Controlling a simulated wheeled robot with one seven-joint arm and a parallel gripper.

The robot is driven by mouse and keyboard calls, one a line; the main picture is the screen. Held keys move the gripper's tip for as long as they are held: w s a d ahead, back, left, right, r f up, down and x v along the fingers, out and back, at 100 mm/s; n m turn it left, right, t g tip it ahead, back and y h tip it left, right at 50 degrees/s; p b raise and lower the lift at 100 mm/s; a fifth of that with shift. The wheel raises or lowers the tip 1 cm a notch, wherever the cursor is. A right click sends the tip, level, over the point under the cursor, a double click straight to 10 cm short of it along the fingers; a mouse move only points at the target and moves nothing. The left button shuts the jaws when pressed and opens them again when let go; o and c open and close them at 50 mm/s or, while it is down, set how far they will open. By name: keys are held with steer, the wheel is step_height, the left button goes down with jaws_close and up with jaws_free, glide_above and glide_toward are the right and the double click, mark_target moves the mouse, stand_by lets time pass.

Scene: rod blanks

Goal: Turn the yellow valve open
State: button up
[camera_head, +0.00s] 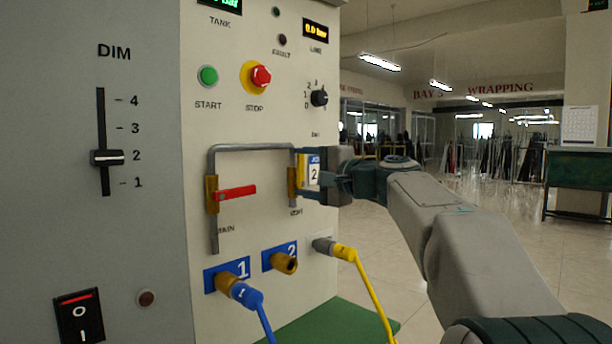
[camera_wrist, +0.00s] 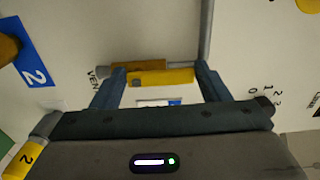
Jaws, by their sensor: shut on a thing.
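The yellow valve handle (camera_head: 301,168) is at the right end of the grey pipe on the panel, beside its brass valve body (camera_head: 292,184). In the wrist view the yellow handle (camera_wrist: 162,78) lies between my two fingers, along the brass body (camera_wrist: 122,69), near the partly hidden VENT label. My gripper (camera_head: 304,173) comes in from the right and is shut on the handle; its fingers also show in the wrist view (camera_wrist: 160,80). The handle looks roughly in line with its upright brass body. My gripper hides part of it.
A red lever (camera_head: 236,193) sticks out sideways on the MAIN valve to the left. Below are a blue hose plug (camera_head: 242,293) in socket 1, an empty brass socket 2 (camera_head: 286,263) and a yellow hose plug (camera_head: 345,252). The LINE display (camera_head: 316,31) reads 0.0 bar. Open floor lies right.

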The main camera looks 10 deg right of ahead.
steer(key=shift+f, duration=0.1)
steer(key=o, duration=1)
steer(key=p+v, duration=0.1)
steer(key=v, duration=1.3)
